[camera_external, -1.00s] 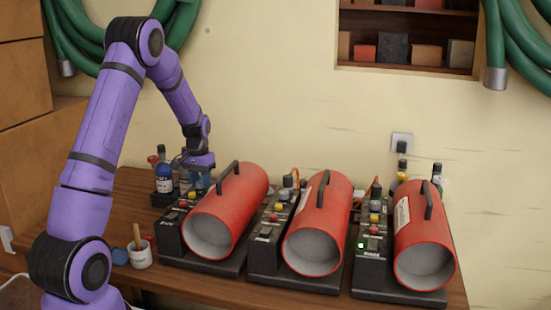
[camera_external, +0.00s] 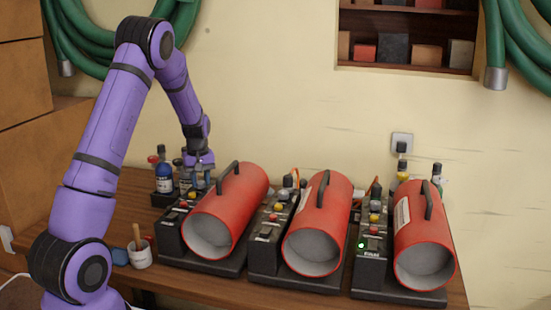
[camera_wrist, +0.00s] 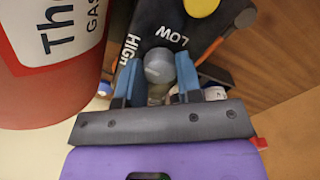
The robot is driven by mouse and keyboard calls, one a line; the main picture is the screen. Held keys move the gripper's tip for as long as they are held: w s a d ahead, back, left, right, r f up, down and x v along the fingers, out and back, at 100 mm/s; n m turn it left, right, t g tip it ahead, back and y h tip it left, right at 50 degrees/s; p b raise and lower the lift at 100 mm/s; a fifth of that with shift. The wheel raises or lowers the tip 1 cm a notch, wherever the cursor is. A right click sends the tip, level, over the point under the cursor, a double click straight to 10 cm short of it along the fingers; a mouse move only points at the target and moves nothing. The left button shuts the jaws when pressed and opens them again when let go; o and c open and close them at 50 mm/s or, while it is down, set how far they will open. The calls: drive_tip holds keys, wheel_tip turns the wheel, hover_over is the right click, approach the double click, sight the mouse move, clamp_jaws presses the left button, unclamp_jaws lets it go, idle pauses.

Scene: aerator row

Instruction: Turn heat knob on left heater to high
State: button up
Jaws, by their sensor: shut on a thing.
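The left heater (camera_external: 228,208) is a red cylinder lying on a dark base, with a control panel (camera_external: 170,232) along its left side. My gripper (camera_external: 202,182) points down at the back end of this panel. In the wrist view, the blue fingers of my gripper (camera_wrist: 157,85) are shut on the grey heat knob (camera_wrist: 158,65), one on each side. The words HIGH and LOW are printed on the panel by the knob, with HIGH nearer the red cylinder (camera_wrist: 25,100). I cannot tell which way the knob points. The fingers hide part of it.
Two similar heaters, the middle one (camera_external: 318,222) and the right one (camera_external: 424,232), stand to the right. A green light glows on the right one's panel. Bottles (camera_external: 163,177) stand just left of my gripper. A white cup (camera_external: 141,256) is at the front left.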

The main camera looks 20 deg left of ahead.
sight(195, 184)
drive_tip(key=shift+n, duration=0.4)
drive_tip(key=o, duration=0.9)
drive_tip(key=shift+o, duration=0.2)
wheel_tip(195, 184, up, 11)
idle(0.4)
